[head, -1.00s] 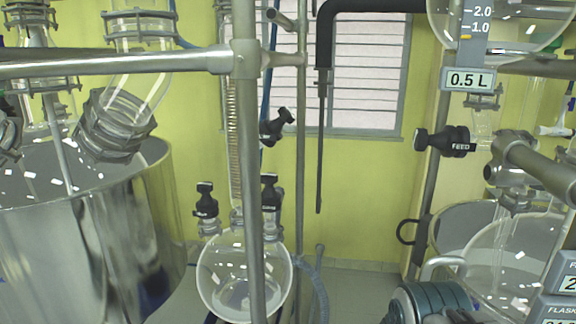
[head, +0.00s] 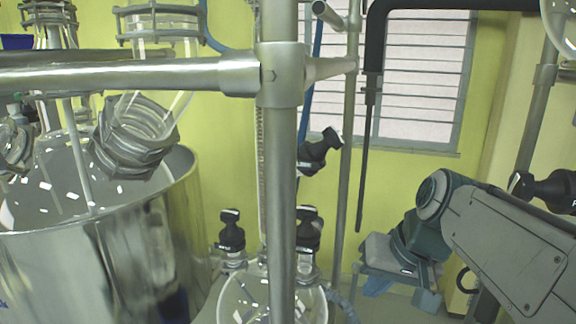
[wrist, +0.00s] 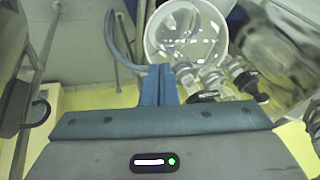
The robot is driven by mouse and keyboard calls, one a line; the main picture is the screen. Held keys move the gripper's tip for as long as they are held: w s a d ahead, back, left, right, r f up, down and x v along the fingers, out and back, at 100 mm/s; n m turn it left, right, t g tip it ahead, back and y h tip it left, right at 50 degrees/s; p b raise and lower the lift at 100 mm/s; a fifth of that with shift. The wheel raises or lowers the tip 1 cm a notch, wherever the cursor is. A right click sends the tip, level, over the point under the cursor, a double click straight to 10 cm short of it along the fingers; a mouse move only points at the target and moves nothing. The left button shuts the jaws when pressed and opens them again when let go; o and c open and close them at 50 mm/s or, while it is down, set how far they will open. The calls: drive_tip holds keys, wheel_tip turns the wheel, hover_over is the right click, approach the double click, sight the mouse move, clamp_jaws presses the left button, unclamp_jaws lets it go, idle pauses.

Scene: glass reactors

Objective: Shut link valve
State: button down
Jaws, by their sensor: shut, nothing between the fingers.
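Which handle is the link valve I cannot tell, as no readable label names it. A tilted black valve handle (head: 320,152) sits on the glass column behind the metal post. Two more black valve handles, a left one (head: 231,232) and a right one (head: 308,230), stand above the round flask (head: 232,300), partly behind the post. My gripper (head: 377,287) is low, right of these valves and apart from them. In the wrist view its fingers (wrist: 158,72) are together and empty, pointing towards the round flask (wrist: 187,30). Dark valve handles (wrist: 243,82) lie to their right.
A steel vessel (head: 100,260) fills the left. A metal post (head: 281,180) and horizontal bar (head: 130,72) stand in front of the glassware. A thin black rod (head: 366,160) hangs above my gripper. Another black valve (head: 548,190) is at the right edge.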

sight(334, 138)
drive_tip(key=w+d+r+n+t+y+p, duration=0.1)
drive_tip(key=w+d+r+y, duration=0.15)
drive_tip(key=w+r, duration=0.75)
drive_tip(key=w+d+r+n+t+y+p, duration=0.1)
drive_tip(key=w+r+y+p, duration=0.3)
drive_tip(key=r, duration=0.9)
drive_tip(key=b+x, duration=0.7)
drive_tip(key=shift+s+f+h, duration=0.15)
drive_tip(key=shift+f+h, duration=0.05)
drive_tip(key=shift+h, duration=0.15)
drive_tip(key=shift+a+r, duration=0.1)
drive_tip(key=shift+r, duration=0.05)
drive_tip(key=shift+s+a+r+p, duration=0.2)
drive_tip(key=shift+a+r+p, duration=0.15)
drive_tip(key=shift+a+p, duration=0.1)
drive_tip(key=shift+s+a+r+p, duration=0.15)
drive_tip(key=shift+a+r+p, duration=0.35)
drive_tip(key=shift+a+r, duration=0.15)
drive_tip(key=shift+s+f, duration=0.1)
